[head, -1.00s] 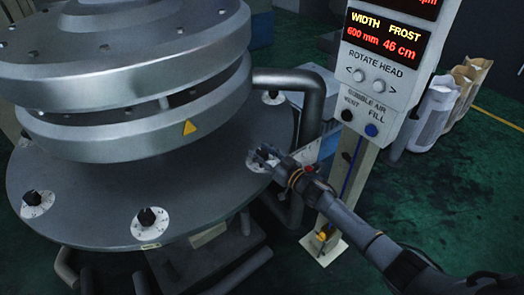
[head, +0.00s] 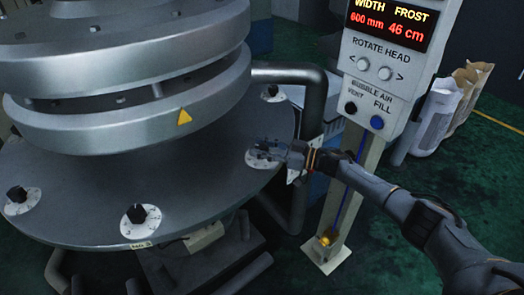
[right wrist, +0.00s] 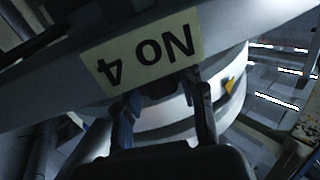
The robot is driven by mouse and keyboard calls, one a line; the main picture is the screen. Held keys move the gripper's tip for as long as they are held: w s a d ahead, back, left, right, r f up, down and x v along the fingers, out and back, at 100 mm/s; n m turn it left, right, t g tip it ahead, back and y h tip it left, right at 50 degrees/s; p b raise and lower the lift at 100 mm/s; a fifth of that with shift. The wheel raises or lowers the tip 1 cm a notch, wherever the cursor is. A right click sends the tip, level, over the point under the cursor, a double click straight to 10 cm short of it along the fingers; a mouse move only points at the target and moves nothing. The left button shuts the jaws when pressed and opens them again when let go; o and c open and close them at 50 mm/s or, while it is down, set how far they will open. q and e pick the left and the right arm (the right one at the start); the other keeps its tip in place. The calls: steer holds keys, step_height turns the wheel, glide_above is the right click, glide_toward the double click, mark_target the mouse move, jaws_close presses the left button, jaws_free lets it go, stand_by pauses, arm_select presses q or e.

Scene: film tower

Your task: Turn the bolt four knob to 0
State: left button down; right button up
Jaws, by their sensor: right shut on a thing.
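My right gripper (head: 264,150) reaches the flat disc's right edge and is shut on the knob over a white dial (head: 257,162). The fingers hide most of this knob in the head view. In the right wrist view, the two fingers (right wrist: 165,100) stand either side of a dark knob (right wrist: 158,86), just beyond an upside-down plate reading "No 4" (right wrist: 143,52). The dial's pointer and the number it shows cannot be read. My left gripper is not in view.
Other black knobs on white dials stand at the disc's front (head: 137,213), left (head: 17,194) and back right (head: 271,91). A thick bent pipe (head: 313,105) and a control post (head: 352,165) with a display stand close beside my right arm. The stacked metal rings (head: 130,125) rise above the disc.

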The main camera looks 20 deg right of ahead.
steer(key=o, duration=1.2)
steer(key=v, duration=1.2)
